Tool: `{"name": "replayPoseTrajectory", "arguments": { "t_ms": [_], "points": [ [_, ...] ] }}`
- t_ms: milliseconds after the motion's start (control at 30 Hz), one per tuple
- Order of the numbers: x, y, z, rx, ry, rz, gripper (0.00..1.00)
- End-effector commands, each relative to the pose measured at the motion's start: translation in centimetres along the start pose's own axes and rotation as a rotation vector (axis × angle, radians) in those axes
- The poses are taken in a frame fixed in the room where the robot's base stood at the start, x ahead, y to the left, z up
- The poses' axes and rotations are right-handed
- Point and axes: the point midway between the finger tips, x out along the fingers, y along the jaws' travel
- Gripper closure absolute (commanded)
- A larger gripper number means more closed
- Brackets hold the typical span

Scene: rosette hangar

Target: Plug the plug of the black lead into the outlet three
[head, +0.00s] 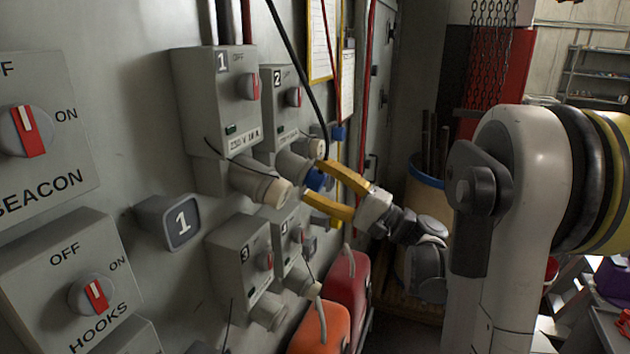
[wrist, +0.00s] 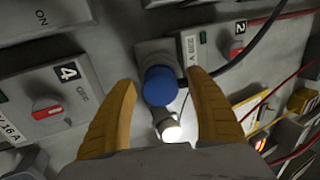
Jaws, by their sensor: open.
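The blue plug (head: 315,180) sits at the socket under outlet two (head: 283,98), and looks seated there. The black lead (head: 301,62) hangs from above and runs down to it; it also shows in the wrist view (wrist: 262,35). My gripper (head: 313,184) is open, with its yellow fingers on either side of the blue plug. In the wrist view the plug (wrist: 160,86) lies between the fingers (wrist: 161,80), with gaps visible on both sides. Outlet three (head: 238,257) is below and left of my gripper, with its round socket (head: 268,312) facing down and outward.
Outlet one (head: 215,92) has a cream round fitting (head: 268,189) close left of my fingers. Outlet four (head: 294,232) is just below them. Orange (head: 318,329) and red (head: 346,285) containers stand underneath. A red line (head: 366,80) runs down the wall.

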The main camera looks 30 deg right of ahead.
Motion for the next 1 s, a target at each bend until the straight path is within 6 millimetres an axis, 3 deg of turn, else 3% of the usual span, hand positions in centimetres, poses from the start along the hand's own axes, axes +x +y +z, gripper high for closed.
{"name": "replayPoseTrajectory", "arguments": {
  "t_ms": [767, 800, 1000],
  "points": [
    [0.00, -0.01, 0.02, 0.000, 0.000, 0.000, 0.37],
    [0.00, -0.01, 0.02, 0.000, 0.000, 0.000, 0.42],
    [0.00, -0.01, 0.01, 0.000, 0.000, 0.000, 1.00]
  ]
}}
